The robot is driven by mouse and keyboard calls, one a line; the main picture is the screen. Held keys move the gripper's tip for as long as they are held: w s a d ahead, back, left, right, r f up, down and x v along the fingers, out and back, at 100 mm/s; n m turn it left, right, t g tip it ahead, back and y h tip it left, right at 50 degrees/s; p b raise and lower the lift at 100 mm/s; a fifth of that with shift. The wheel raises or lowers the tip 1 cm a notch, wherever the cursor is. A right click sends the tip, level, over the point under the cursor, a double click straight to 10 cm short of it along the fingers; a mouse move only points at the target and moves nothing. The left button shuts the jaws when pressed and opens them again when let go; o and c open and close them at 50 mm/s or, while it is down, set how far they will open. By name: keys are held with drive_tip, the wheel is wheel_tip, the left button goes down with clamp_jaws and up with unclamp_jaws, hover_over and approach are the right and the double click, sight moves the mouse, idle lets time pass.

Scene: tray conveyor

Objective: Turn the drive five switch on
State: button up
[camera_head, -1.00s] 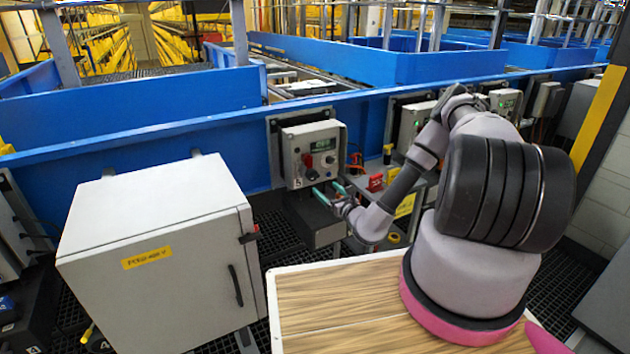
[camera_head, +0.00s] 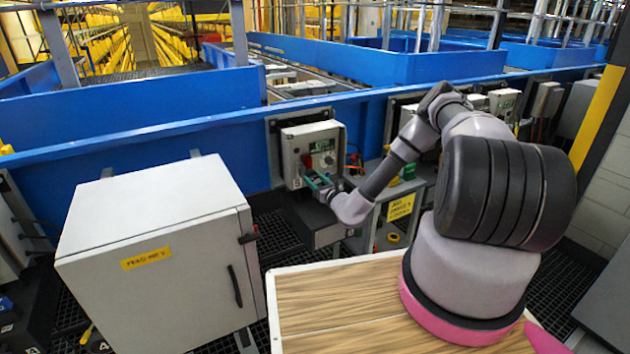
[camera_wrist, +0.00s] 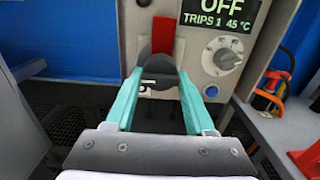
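The grey drive box (camera_head: 311,137) hangs on the blue conveyor side in the head view; a small mark low on its left looks like a 5. In the wrist view its display (camera_wrist: 222,14) reads OFF, TRIPS 1, 45 °C. A black rotary switch (camera_wrist: 158,68) with an upright red handle (camera_wrist: 163,35) is left of the display. My gripper (camera_wrist: 160,84) is open. Its teal fingers stand to the left and right of the switch's lower part; I cannot tell whether they touch it. In the head view my gripper (camera_head: 318,181) is at the box's lower front.
A grey knob (camera_wrist: 222,55) and a blue button (camera_wrist: 211,91) are close to the right finger. A large grey cabinet (camera_head: 150,240) stands at front left. A grey bench (camera_head: 375,205) with cables and a red item (camera_wrist: 306,158) is to the right.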

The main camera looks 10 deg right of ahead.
clamp_jaws()
drive_tip(key=shift+m, duration=0.3)
drive_tip(key=m, duration=1.7)
drive_tip(key=shift+s, duration=0.1)
drive_tip(key=shift+m, duration=0.3)
